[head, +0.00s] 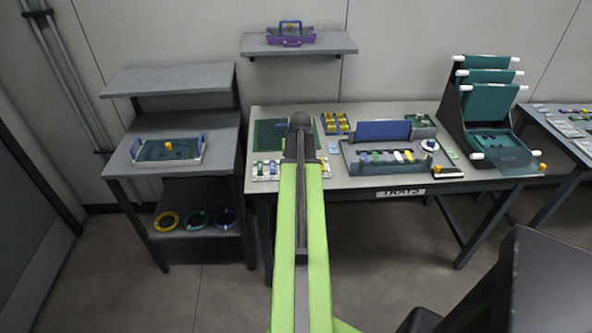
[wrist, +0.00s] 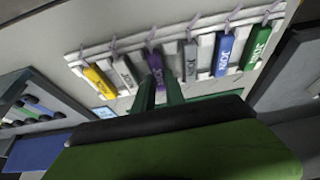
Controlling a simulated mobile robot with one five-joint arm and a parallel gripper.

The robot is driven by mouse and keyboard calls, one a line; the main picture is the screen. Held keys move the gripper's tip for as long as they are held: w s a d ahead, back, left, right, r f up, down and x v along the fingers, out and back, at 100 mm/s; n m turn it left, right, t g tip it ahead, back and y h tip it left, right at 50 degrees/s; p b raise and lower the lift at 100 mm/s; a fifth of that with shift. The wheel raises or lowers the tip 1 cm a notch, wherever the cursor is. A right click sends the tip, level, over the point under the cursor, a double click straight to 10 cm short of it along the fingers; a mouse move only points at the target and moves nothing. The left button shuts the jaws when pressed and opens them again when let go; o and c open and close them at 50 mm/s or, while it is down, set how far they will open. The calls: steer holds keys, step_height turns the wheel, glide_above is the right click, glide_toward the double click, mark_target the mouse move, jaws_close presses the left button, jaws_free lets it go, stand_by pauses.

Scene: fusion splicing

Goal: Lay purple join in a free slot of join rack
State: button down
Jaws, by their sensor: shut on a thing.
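The purple join (wrist: 155,64) is between the two green fingers of my gripper (wrist: 160,90) in the wrist view. The gripper is shut on it. The join is at the join rack (wrist: 225,20), in line with the other joins there; I cannot tell whether it rests in a slot or is held just above. Yellow (wrist: 97,82) and grey (wrist: 125,72) joins lie left of it; grey (wrist: 190,60), blue (wrist: 222,55) and green (wrist: 257,47) ones lie right. In the head view the rack (head: 262,178) is at the table's front left; my arm hides the gripper and purple join.
The work table (head: 400,183) also bears a grey station (head: 365,173) with several coloured pieces, a yellow-celled tray (head: 335,123) and a green mat (head: 268,137). A teal tiered stand (head: 490,105) is at the right. A shelf unit (head: 215,130) stands left.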

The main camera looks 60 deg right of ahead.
steer(key=shift+f, duration=0.3)
steer(key=c, duration=1.4)
jaws_free()
steer(key=shift+r, duration=0.1)
steer(key=p+v, duration=1.1)
steer(key=v, duration=0.1)
steer(key=shift+d+r+p, duration=0.1)
steer(key=shift+r+p, duration=0.05)
steer(key=shift+p, duration=0.15)
